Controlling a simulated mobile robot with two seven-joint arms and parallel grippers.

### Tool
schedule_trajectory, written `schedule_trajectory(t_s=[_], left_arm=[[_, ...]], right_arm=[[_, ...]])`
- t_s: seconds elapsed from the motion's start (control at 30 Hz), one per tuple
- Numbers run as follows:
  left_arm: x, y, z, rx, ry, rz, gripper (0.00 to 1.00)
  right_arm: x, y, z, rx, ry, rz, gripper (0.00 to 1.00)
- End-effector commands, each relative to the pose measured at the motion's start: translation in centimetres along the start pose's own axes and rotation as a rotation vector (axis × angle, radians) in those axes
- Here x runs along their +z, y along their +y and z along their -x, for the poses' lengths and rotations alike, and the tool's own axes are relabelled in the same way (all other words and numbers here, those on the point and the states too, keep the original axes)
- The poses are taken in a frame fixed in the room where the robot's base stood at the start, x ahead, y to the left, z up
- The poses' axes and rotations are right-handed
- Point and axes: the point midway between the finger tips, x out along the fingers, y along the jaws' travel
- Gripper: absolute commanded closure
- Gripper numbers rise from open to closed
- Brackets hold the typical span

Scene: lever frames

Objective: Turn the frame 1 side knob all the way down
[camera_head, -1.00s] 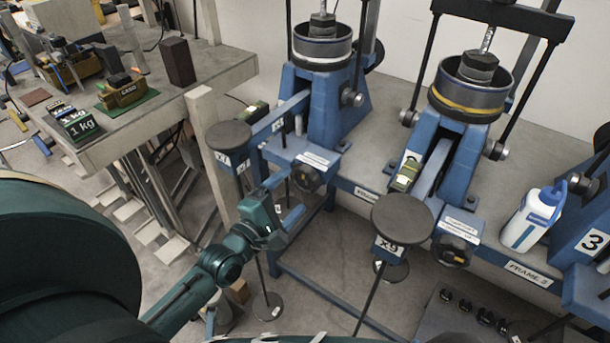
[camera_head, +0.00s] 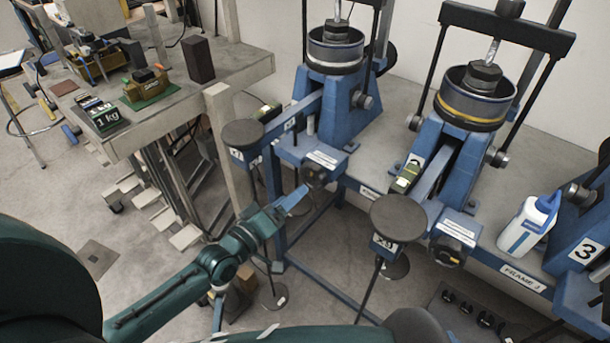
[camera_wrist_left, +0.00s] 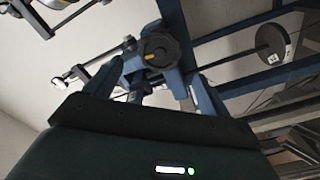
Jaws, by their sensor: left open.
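The side knob (camera_head: 314,175) of the left lever frame (camera_head: 338,110) is round and dark, below a white label at the front of its blue arm. I take this as frame 1; its number is not readable. In the left wrist view the knob (camera_wrist_left: 160,50) has lobed edges and a small yellow mark. My left gripper (camera_head: 294,197) is open, just short of the knob on its near left side. In the left wrist view its blue fingers (camera_wrist_left: 155,85) stand apart, with the knob beyond and between them. No contact shows. My right gripper is not in view.
A round dark weight pan (camera_head: 243,133) hangs left of the knob. The middle frame (camera_head: 460,130) has its own knob (camera_head: 447,251) and pan (camera_head: 398,217). A white bottle (camera_head: 528,224) stands at right. A side table (camera_head: 200,92) holds weights at upper left.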

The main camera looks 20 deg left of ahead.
Motion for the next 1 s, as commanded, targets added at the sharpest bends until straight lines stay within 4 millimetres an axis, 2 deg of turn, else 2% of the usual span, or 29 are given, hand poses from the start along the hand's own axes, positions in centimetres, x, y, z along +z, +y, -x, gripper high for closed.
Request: schedule_trajectory(t_s=[0.63, 1.0], left_arm=[[0.1, -0.1, -9.1, 0.001, 0.001, 0.005, 0.19], [0.0, 0.0, -8.9, -0.001, 0.0, 0.004, 0.49]], right_arm=[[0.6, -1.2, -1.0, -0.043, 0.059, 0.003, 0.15], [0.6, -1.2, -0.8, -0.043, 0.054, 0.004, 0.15]])
